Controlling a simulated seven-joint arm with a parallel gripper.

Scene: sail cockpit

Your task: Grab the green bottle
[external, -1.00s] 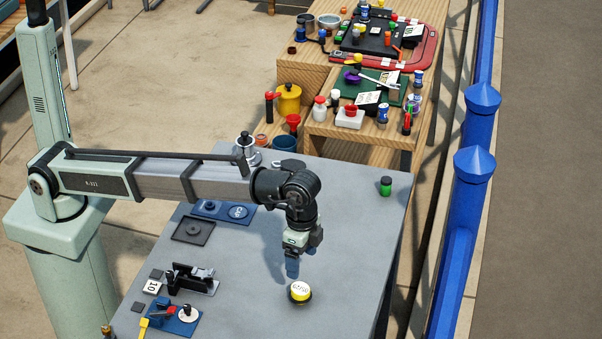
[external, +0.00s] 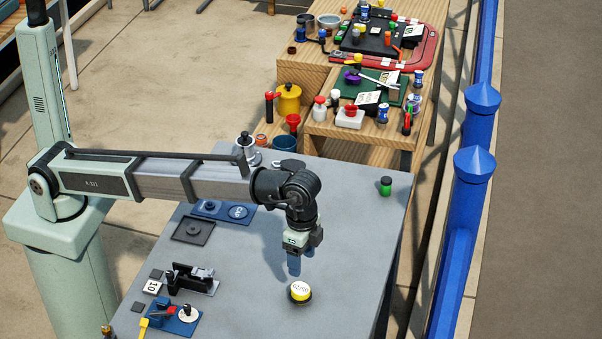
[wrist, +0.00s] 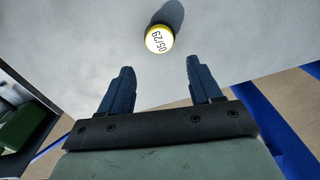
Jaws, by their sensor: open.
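A small green bottle (external: 386,188) with a dark cap stands upright near the far right corner of the grey table. My gripper (external: 294,268) is to the left of it and nearer the camera, well apart from it. In the wrist view my gripper (wrist: 156,75) has its two blue fingers spread with nothing between them. The green bottle is not clearly seen in the wrist view. A yellow-topped round item (external: 300,291) marked with digits stands just below my gripper; its top (wrist: 159,39) reads 05/29 in the wrist view.
The grey table (external: 340,220) is clear between my gripper and the green bottle. Blue and dark plates (external: 193,230) and small fixtures (external: 190,280) lie at the left. A blue railing (external: 470,210) runs beyond the right edge. Wooden tables (external: 330,125) with many items stand behind.

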